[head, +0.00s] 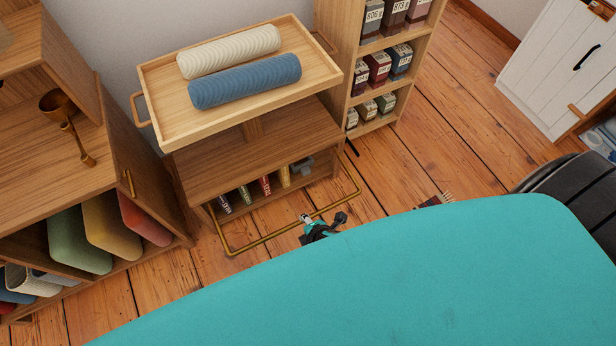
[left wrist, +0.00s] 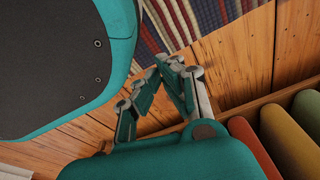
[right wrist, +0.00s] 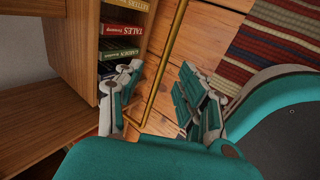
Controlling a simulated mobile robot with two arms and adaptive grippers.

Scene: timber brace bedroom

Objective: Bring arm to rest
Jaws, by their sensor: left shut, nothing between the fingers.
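My right gripper (head: 322,228) shows small in the head view, low in front of the wooden cart, just past the edge of my teal body. My left gripper (left wrist: 166,72) shows only in the left wrist view. Its fingers meet at the tips and hold nothing, above the plank floor. The left arm is hidden in the head view, and most of the right arm is hidden too.
The wooden cart (head: 250,152) has a brass rail (head: 280,234) near the floor. On its top tray (head: 262,124) lie a cream roll (head: 228,51) and a blue roll (head: 245,81). A shelf (head: 392,38) with boxes stands behind. A cabinet (head: 130,165) stands left. Open floor (head: 440,130) lies right.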

